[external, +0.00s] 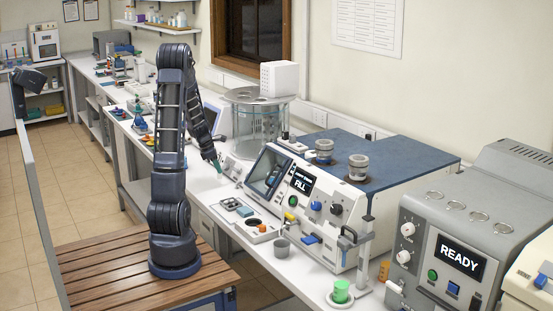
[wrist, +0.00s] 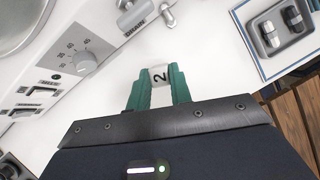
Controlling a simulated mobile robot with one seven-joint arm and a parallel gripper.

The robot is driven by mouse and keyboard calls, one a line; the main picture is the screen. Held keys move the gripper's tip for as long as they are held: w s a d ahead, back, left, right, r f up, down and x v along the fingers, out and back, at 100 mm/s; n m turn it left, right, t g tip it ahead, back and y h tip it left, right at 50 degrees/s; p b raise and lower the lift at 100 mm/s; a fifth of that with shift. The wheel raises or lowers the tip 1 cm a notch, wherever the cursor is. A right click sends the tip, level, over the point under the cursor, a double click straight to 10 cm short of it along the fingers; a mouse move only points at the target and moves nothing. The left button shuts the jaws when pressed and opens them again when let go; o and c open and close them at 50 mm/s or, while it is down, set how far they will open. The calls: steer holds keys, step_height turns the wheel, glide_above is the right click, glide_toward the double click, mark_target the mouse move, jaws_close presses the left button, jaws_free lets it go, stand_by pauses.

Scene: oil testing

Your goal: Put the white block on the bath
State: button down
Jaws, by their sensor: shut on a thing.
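My gripper (wrist: 158,88) has green fingers and is shut on a small white block (wrist: 159,75) marked with a black "2" in the wrist view. In the external view, my gripper (external: 218,163) is low over the white bench, in front of the bath; the small block cannot be made out there. The bath (external: 256,124) is a clear cylinder with a grey lid, standing on the bench behind my gripper. A larger white box (external: 279,79) is on its top at the right. Whether the small block touches the bench is unclear.
A control panel with a dial (wrist: 85,62) is left of my gripper in the wrist view, with a drain fitting (wrist: 145,14) above. A tray with two small vials (wrist: 283,30) is at right. The FILL machine (external: 300,190) stands right of my gripper in the external view.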

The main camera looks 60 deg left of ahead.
mark_target(218, 178)
steer(key=shift+f, duration=2.1)
steer(key=shift+f, duration=0.15)
steer(key=c, duration=1.3)
jaws_free()
steer(key=shift+o, duration=0.2)
steer(key=v, duration=1.2)
